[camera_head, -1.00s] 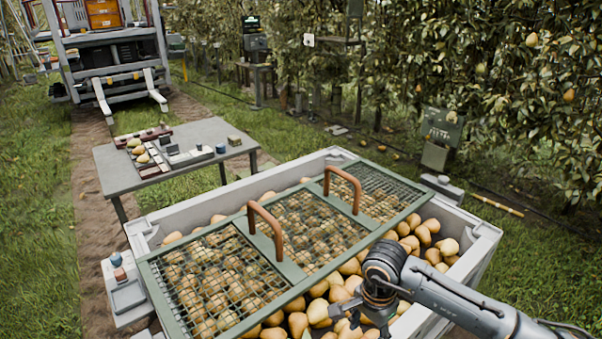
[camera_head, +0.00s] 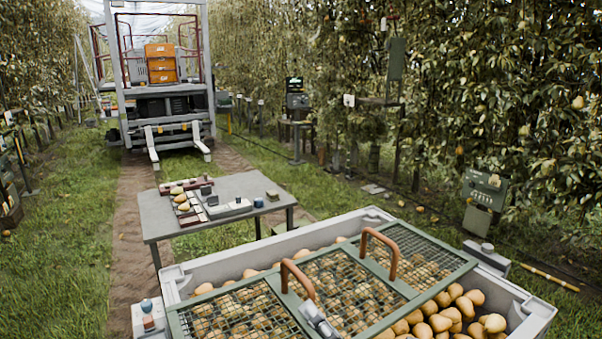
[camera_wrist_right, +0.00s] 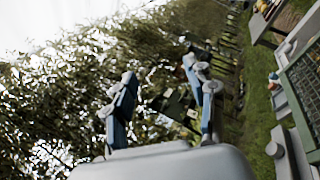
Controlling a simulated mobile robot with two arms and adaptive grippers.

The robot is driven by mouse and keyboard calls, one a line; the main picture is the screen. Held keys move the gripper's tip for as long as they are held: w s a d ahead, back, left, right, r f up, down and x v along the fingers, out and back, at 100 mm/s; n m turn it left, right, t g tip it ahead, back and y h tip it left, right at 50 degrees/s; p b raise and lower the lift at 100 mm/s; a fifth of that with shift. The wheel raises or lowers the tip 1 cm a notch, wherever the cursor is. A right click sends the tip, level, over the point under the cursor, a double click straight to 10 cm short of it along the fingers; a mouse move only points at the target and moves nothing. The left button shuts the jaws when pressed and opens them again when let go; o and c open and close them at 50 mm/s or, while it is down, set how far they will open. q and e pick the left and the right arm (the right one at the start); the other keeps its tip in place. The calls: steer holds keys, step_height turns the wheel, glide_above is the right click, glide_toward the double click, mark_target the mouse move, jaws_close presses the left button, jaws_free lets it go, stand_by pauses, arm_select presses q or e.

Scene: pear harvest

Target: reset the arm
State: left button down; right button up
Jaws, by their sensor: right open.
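My right gripper (camera_wrist_right: 159,72) shows in the right wrist view with its two blue-grey fingers spread apart and nothing between them. It points at blurred trees and bright sky, with the bin's edge off to the right. In the head view a small grey part of mine shows at the bottom, in front of the mesh lid (camera_head: 352,290). The lid, green-framed with two brown handles, lies over the grey bin (camera_head: 235,262) full of pears (camera_head: 440,318). My left gripper is not in view.
A grey table (camera_head: 240,185) with trays, pears and small blocks stands behind the bin. A wheeled platform with orange crates (camera_head: 161,62) is farther back. A green box on a post (camera_head: 484,192) stands at right. Grass is open at left.

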steer(key=w+d+f+m+t+h, duration=0.1)
steer(key=d+f+m+h, duration=0.2)
steer(key=d+m+h, duration=0.4)
steer(key=w+d+f+m+t+h, duration=0.2)
steer(key=d+f+m+h, duration=0.3)
steer(key=m, duration=0.5)
steer(key=s+d+f+m+g+h, duration=0.55)
steer(key=f+m+g, duration=0.2)
steer(key=f, duration=0.35)
steer(key=s+f+m+g+y, duration=0.1)
steer(key=s+f+m+g, duration=0.3)
steer(key=s, duration=0.6)
steer(key=s+f+m+g+y, duration=0.1)
steer(key=s+f+m+g, duration=0.2)
steer(key=s+f+g, duration=0.35)
step_height(320, 180, down, 23)
steer(key=s+p, duration=0.1)
steer(key=s, duration=0.2)
steer(key=s+d+f+p, duration=0.1)
steer(key=s+d+f, duration=0.2)
steer(key=s+f, duration=1.3)
steer(key=shift+s+d+f+n+g+p, duration=0.2)
steer(key=shift+s+f+n+g+p, duration=0.2)
steer(key=shift+s, duration=0.25)
